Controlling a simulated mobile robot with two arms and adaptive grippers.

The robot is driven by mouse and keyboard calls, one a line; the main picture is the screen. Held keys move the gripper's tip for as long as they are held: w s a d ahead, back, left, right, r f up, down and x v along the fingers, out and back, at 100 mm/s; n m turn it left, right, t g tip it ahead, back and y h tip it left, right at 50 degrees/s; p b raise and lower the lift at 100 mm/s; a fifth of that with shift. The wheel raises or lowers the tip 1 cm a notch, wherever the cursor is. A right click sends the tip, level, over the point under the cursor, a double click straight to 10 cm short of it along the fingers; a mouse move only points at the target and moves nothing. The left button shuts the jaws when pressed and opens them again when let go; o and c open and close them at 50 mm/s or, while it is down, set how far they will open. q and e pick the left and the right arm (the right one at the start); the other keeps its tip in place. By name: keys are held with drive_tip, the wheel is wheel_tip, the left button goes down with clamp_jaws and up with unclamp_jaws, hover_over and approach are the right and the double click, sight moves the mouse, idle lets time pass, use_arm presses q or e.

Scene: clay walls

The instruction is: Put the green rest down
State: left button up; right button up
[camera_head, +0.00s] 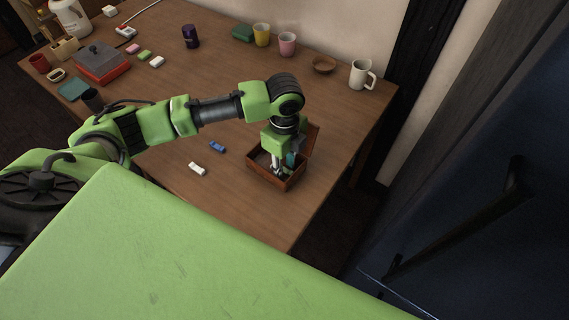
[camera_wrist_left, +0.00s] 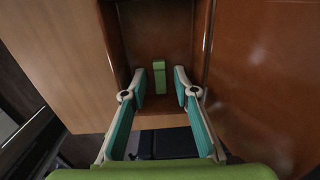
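The green rest (camera_wrist_left: 159,82) is a small bright green block inside the brown wooden box (camera_head: 262,174). In the left wrist view it lies between the teal fingers of my left gripper (camera_wrist_left: 160,76), with a gap visible on each side. The fingers are apart and do not appear to touch it. In the head view my left gripper (camera_head: 281,166) points down into the box, whose lid (camera_head: 311,139) stands open. The rest is not clearly visible there, behind the gripper and box wall. My right gripper is not in view.
A white block (camera_head: 197,168) and a blue block (camera_head: 217,146) lie left of the box on the table (camera_head: 240,212). A mug (camera_head: 361,75), a bowl (camera_head: 323,65), cups (camera_head: 287,44) and a red-based container (camera_head: 101,64) stand farther back. Bare wood surrounds the box's left side.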

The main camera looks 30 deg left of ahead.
sight(285, 170)
use_arm(q)
wheel_tip(285, 170, up, 12)
drive_tip(key=shift+r, duration=0.2)
idle(0.4)
